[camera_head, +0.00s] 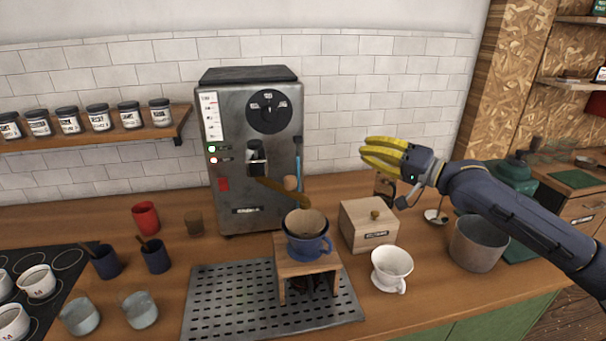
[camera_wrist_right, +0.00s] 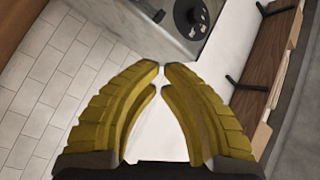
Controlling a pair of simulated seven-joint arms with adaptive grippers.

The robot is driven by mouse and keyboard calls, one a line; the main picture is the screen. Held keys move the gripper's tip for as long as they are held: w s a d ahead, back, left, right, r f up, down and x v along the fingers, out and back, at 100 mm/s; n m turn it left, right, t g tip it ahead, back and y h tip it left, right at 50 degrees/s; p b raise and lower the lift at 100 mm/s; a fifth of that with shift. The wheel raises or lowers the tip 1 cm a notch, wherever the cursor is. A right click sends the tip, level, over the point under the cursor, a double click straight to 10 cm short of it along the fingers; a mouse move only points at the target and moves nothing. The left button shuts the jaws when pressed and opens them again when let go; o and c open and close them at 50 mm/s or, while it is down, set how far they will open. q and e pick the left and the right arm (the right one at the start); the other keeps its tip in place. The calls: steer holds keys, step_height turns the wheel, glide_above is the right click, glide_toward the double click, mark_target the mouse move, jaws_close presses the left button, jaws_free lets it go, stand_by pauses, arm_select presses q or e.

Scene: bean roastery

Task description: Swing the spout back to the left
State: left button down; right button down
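The grey grinder (camera_head: 228,120) stands against the tiled wall. Its brown spout (camera_head: 272,188) slants down to the right from below the dark cylinder on its front, with a round wooden knob (camera_head: 290,183) near its end. The spout's end is above the blue dripper (camera_head: 308,248). My right gripper (camera_head: 363,152) is to the right of the grinder, apart from the spout and higher than it. In the right wrist view its yellow fingertips (camera_wrist_right: 161,68) nearly meet, with nothing between them. My left gripper is not in view.
The dripper, with a brown filter, sits on a wooden stand (camera_head: 283,269) over a slotted tray (camera_head: 212,300). A wooden box (camera_head: 355,228), a white cup (camera_head: 391,267) and a metal pot (camera_head: 477,243) stand to the right. A blue-handled brush (camera_head: 299,160) hangs at the grinder's right side.

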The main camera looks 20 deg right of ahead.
mark_target(280, 185)
steer(key=s+a+f+m+g+y, duration=0.1)
steer(key=s+a+f+m+g, duration=0.1)
steer(key=s+a+f+m, duration=0.1)
steer(key=shift+s+a+f+m+y, duration=0.35)
steer(key=shift+s+a+m, duration=0.35)
steer(key=shift+s+a, duration=0.5)
steer(key=shift+d, duration=0.1)
steer(key=w+a, duration=0.5)
steer(key=a, duration=0.5)
steer(key=shift+a+f, duration=0.15)
